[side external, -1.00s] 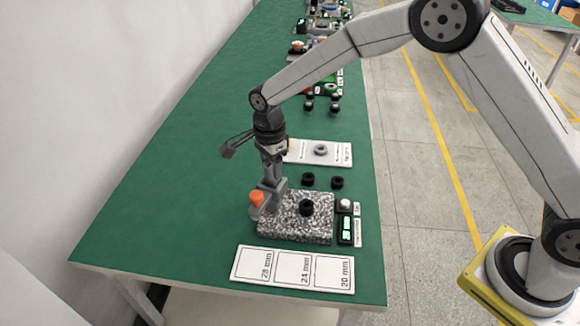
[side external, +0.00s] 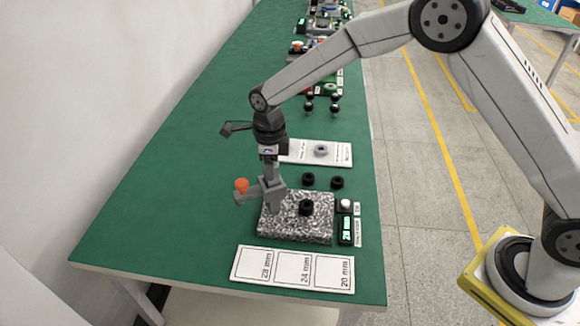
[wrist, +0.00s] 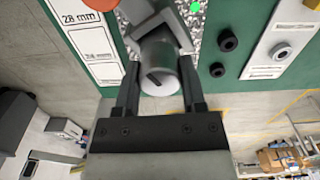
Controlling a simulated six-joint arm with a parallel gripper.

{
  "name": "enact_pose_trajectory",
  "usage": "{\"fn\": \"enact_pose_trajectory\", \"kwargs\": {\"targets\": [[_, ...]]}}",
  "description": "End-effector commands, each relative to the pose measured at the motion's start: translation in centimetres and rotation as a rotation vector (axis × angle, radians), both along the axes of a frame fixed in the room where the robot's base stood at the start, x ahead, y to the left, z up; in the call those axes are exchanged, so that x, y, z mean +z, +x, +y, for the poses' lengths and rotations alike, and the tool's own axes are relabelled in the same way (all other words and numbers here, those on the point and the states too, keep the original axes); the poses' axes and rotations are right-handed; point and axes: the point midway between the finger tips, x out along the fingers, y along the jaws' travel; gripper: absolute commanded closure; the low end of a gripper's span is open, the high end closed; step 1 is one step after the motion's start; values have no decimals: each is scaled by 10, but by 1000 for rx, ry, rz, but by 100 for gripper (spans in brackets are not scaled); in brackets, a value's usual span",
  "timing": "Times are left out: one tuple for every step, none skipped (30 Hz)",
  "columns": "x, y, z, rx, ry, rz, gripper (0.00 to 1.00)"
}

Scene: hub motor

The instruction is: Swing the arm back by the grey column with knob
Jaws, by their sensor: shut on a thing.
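The grey column (side external: 272,194) stands at the left part of a speckled stone plate (side external: 318,230). Its side arm points left in the side view, past the plate's edge, and carries an orange knob (side external: 241,186). My gripper (side external: 268,172) is above the column, pointing down. In the wrist view my gripper (wrist: 160,92) has one finger on each side of the column's round grey top (wrist: 160,58), whose pale end has a dark slot. The orange knob (wrist: 98,72) shows partly at the top left there. A black ring (side external: 306,207) sits on the plate to the right of the column.
A small display box (side external: 346,231) stands at the plate's right. A white card (side external: 293,270) marked 28, 24 and 20 mm lies in front. Two black rings (side external: 308,179) and a white board (side external: 335,156) with a grey ring lie behind. The green table is clear at left.

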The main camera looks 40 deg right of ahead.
Motion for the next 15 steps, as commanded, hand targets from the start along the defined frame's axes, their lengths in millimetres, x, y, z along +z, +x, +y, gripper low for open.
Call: {"fn": "enact_pose_trajectory", "kwargs": {"targets": [[1,1,0,-6,-1,-1,100],[1,1,0,-10,-1,-1,100],[1,1,0,-13,-1,-2,100],[1,1,0,-15,-1,-2,100],[1,1,0,-17,-1,-2,100],[1,1,0,-18,-1,-2,100],[1,1,0,-19,-1,-2,100],[1,1,0,-19,-1,-2,100],[1,1,0,-19,0,-1,100],[1,1,0,-19,0,-1,100],[1,1,0,-19,0,-1,100],[1,1,0,-19,0,-1,100],[1,1,0,-20,1,-2,100],[1,1,0,-20,1,-2,100],[1,1,0,-20,1,-2,35]]}}
